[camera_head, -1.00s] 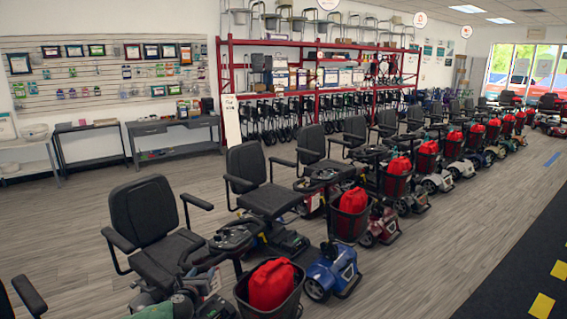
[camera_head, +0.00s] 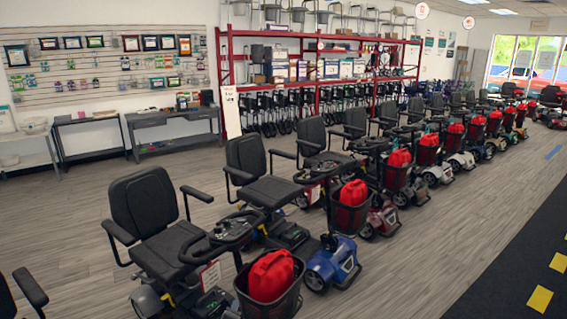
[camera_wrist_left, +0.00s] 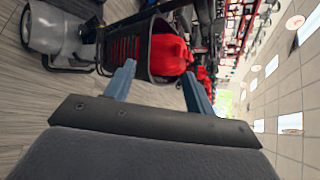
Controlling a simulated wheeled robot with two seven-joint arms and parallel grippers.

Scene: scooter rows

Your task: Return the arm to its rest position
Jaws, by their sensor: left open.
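My left gripper (camera_wrist_left: 158,70) shows in the left wrist view with its two blue-grey fingers spread apart and nothing between them. Just beyond the fingertips, in that sideways view, is a dark scooter basket with a red bag (camera_wrist_left: 170,55) in it. I cannot tell how far the fingers are from it. Neither of my arms shows clearly in the head view, so my left arm's full pose is hidden. My right gripper is in no view.
A long row of scooters runs from the near left to the far right, with black seats (camera_head: 150,207) and front baskets holding red bags (camera_head: 271,276). A red rack (camera_head: 222,75) and grey side tables (camera_head: 175,117) line the wall. Open floor (camera_head: 450,225) lies right of the row.

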